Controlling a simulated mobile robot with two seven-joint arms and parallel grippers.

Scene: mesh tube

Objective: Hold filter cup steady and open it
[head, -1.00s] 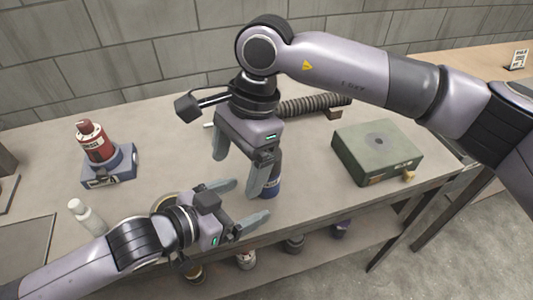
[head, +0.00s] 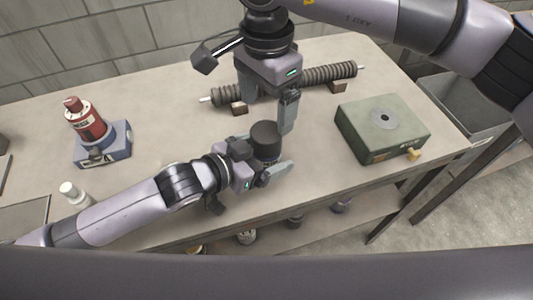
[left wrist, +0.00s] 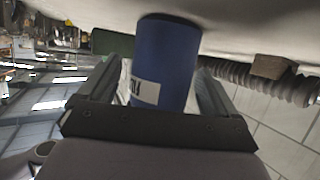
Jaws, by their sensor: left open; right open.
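The filter cup (left wrist: 160,65) is a blue cylinder with a white label, standing between the two fingers in the left wrist view. In the head view mostly its dark round lid (head: 266,136) shows; my left gripper hides much of the body. My left gripper (head: 270,158) is open, low over the bench, with its fingers on either side of the cup. Whether a finger touches it I cannot tell. My right gripper (head: 268,115) is open and empty, pointing down just behind and above the lid. One of its fingers shows clearly to the right of the lid.
A ribbed hose on a rod (head: 330,74) lies behind on small blocks. A green box (head: 382,128) stands right, a red-and-blue device (head: 90,132) left, and a white bottle (head: 74,194) front left. The bench (head: 330,155) is clear between cup and green box.

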